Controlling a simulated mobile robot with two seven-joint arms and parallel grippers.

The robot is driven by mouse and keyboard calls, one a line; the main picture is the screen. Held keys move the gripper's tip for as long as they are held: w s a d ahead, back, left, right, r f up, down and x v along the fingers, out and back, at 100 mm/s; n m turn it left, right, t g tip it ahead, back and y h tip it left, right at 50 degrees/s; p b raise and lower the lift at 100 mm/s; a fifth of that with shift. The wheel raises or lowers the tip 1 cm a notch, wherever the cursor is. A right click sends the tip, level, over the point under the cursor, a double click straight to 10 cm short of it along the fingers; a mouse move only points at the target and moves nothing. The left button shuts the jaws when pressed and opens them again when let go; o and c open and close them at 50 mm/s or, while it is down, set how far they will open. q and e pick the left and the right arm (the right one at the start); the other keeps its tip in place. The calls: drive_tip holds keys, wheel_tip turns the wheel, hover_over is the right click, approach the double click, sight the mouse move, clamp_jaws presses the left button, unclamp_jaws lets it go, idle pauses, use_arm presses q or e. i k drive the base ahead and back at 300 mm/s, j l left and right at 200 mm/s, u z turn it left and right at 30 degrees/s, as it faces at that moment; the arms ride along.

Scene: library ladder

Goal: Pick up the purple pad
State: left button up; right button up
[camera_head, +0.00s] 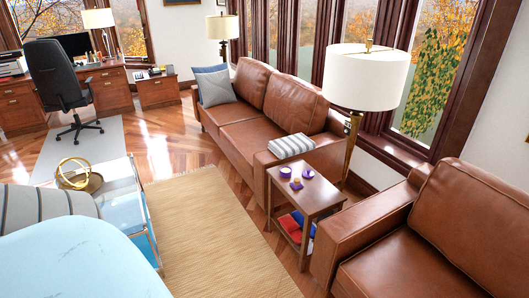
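Several small purple items sit on the top of the wooden side table (316,193), between the sofa and the armchair. One purple item (285,172) is at the left of the tabletop, and another (307,173) is toward the back right; both show a pale part. A third purple piece (296,185) lies nearer the front, with a small orange-brown thing on or just behind it. They are too small to tell which is the purple pad. Neither of my grippers is in view, and nothing is seen touching these items.
A brown leather sofa (245,122) stands behind the table and a leather armchair (440,225) to its right. A tall lamp (366,78) rises behind it. Red and blue things (298,218) lie on the lower shelf. The tan rug (210,240) is clear.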

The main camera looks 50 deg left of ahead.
sight(296, 184)
drive_tip(key=u, duration=1.3)
